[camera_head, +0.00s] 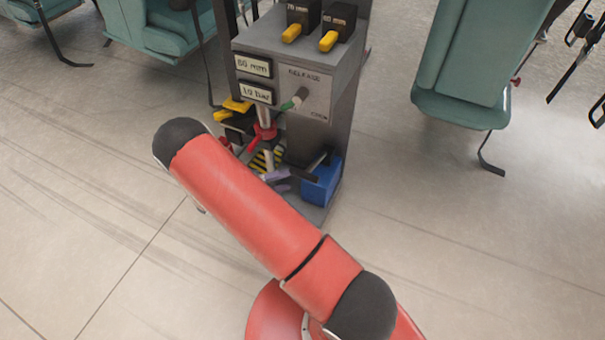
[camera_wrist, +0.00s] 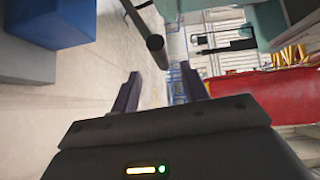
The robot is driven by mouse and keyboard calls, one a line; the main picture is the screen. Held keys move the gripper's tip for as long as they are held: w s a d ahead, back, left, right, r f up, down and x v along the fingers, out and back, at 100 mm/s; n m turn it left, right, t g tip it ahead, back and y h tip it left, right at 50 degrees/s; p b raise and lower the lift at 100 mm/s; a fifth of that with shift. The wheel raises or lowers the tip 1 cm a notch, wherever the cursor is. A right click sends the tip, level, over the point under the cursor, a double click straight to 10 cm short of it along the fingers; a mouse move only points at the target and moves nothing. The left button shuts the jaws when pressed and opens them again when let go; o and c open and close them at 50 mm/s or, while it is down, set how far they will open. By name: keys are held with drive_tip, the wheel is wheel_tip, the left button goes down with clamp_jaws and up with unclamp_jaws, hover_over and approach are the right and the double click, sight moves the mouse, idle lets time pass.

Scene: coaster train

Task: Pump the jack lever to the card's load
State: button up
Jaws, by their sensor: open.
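The jack lever (camera_head: 305,175) is a dark bar with a rounded black end beside a blue block (camera_head: 322,183) at the foot of a grey stand. In the head view my gripper (camera_head: 279,180) is partly hidden by my red arm, close to the lever's end. Two plates on the stand read "60 mm" (camera_head: 253,65) and "10 bar" (camera_head: 257,93).
A green-tipped release handle (camera_head: 295,101) sticks out of the stand's panel (camera_head: 315,92). Two yellow tabs (camera_head: 328,41) sit on top, by "70 mm" and "80 mm" labels. A red collar (camera_head: 266,131) and striped plate are below. Teal seats (camera_head: 462,60) stand either side; tiled floor is open.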

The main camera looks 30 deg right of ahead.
sight(304, 174)
drive_tip(key=d, duration=0.5)
drive_tip(key=s+d, duration=0.1)
drive_tip(key=d, duration=0.1)
drive_tip(key=shift+d+f, duration=0.15)
drive_tip(key=shift+d, duration=0.15)
clamp_jaws()
